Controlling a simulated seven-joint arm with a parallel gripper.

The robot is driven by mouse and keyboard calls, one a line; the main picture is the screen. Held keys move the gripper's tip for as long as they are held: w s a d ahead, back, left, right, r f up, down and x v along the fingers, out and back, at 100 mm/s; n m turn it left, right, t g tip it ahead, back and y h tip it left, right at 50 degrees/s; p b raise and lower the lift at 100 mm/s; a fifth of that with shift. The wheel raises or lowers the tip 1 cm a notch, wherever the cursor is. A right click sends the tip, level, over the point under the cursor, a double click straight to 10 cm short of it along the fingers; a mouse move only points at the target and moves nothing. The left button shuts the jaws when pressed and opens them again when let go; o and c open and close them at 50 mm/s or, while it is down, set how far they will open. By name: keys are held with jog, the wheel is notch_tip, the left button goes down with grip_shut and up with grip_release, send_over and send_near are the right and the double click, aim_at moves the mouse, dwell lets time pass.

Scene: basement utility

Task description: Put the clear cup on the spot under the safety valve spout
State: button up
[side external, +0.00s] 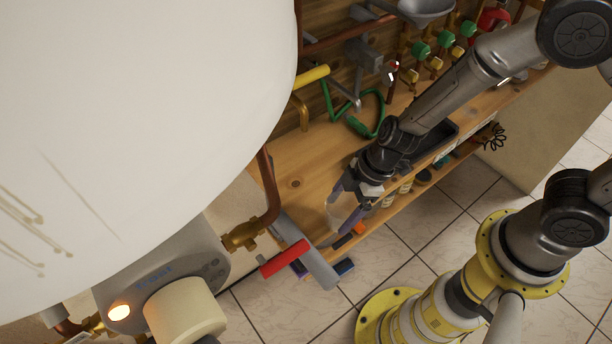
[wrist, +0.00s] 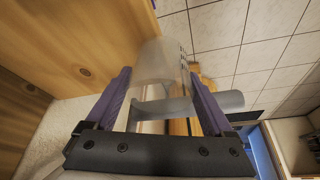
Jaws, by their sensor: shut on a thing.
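The clear cup (side external: 338,216) is see-through and sits between the purple fingers of my gripper (side external: 348,204), near the front edge of the wooden bench. In the wrist view the cup (wrist: 163,72) stands between both fingers of my gripper (wrist: 160,98), which is shut on it. A brass valve (side external: 240,236) with a copper pipe is left of the cup, below the white tank. I cannot tell for sure that this is the safety valve. Its spout and the spot under it cannot be made out.
A red-handled part (side external: 285,258) and a grey pipe (side external: 306,252) lie close to the cup's lower left. The wooden bench (side external: 300,170) has bare room left of my gripper. A green hose (side external: 368,125) and a dark tray (side external: 440,138) are further back. The white tank (side external: 140,100) blocks much of the view.

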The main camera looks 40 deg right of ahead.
jog(key=w, duration=0.9)
jog(key=shift+w+f, duration=0.25)
jog(key=shift+w, duration=0.6)
jog(key=shift+w+f, duration=0.2)
jog(key=shift+w, duration=0.6)
jog(key=shift+f, duration=0.3)
jog(key=shift+f, duration=0.15)
jog(key=o, duration=1.2)
